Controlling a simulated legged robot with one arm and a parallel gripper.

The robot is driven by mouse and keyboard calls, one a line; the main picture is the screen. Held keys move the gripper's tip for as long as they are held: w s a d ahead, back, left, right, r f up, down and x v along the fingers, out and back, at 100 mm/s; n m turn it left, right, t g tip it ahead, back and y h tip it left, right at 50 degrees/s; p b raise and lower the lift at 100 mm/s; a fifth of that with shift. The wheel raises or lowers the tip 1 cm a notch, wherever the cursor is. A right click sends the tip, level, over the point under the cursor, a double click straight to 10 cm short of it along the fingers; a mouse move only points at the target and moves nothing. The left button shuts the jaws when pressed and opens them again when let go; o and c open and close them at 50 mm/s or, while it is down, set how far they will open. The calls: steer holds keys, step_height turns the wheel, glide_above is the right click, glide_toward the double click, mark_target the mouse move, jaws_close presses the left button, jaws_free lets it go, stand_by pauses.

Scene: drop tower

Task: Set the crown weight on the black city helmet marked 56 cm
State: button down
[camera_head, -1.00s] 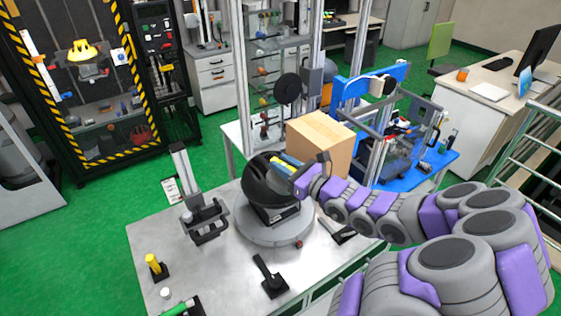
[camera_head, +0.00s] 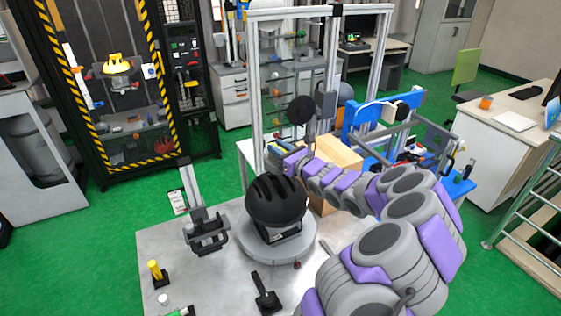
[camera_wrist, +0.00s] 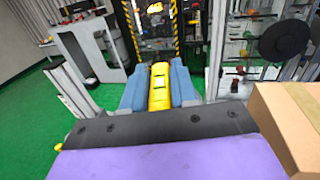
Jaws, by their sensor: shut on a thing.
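A black ribbed helmet (camera_head: 276,199) sits on a stand on a round grey turntable (camera_head: 250,252) on the metal table. A label shows below it, but no 56 cm mark can be read. My gripper (camera_head: 278,157) is just behind and above the helmet in the head view, with a gap hard to judge.
A cardboard box (camera_head: 338,153) stands behind my arm, beside a blue-framed rig (camera_head: 378,113). A metal upright fixture (camera_head: 206,228) stands left of the turntable. A yellow cylinder (camera_head: 154,269) and a black tool (camera_head: 265,294) are on the table front.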

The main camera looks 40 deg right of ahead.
steer(key=shift+w+a+r, duration=0.25)
steer(key=shift+w+r, duration=0.35)
steer(key=shift+w, duration=0.25)
steer(key=shift+d+f+b, duration=0.25)
steer(key=shift+f+b, duration=0.1)
steer(key=shift+f, duration=0.2)
steer(key=shift+d+f+b, duration=0.2)
steer(key=shift+f+b, duration=0.15)
steer(key=shift+f, duration=0.2)
steer(key=shift+a+f+b, duration=0.15)
steer(key=shift+f+b, duration=0.45)
steer(key=shift+f, duration=0.15)
steer(key=shift+a+f+b, duration=0.1)
steer(key=shift+f+b, duration=0.45)
steer(key=shift+f, duration=0.2)
steer(key=shift+d+f+b, duration=0.15)
steer(key=shift+f+b, duration=0.25)
steer(key=shift+f, duration=0.2)
steer(key=shift+s, duration=0.1)
steer(key=shift+f, duration=1.1)
steer(key=c, duration=0.8)
jaws_free()
steer(key=shift+f, duration=0.1)
steer(key=shift+s, duration=0.1)
